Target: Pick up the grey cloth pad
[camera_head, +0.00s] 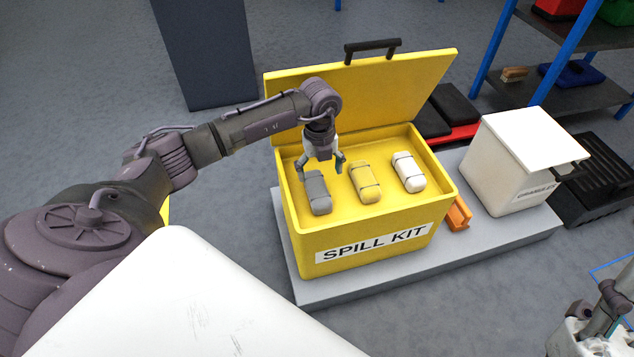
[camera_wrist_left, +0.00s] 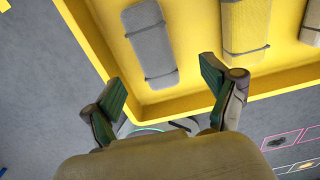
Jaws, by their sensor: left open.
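The grey cloth pad (camera_head: 318,194) is a rounded roll with bands, lying at the left inside the open yellow spill kit box (camera_head: 365,245). It also shows in the left wrist view (camera_wrist_left: 150,42), ahead of the fingers. My left gripper (camera_head: 321,166) is open and empty, above the box's inside by the far end of the grey pad. In the left wrist view my left gripper (camera_wrist_left: 160,80) has its two fingers spread wide, with nothing between them. My right gripper (camera_head: 598,325) is partly in view at the bottom right corner; its jaws are unclear.
A yellow pad (camera_head: 365,182) and a white pad (camera_head: 409,172) lie right of the grey one. The lid (camera_head: 400,85) stands open behind. The box sits on a grey platform (camera_head: 500,235) with a white granules bin (camera_head: 510,180) and an orange piece (camera_head: 458,214).

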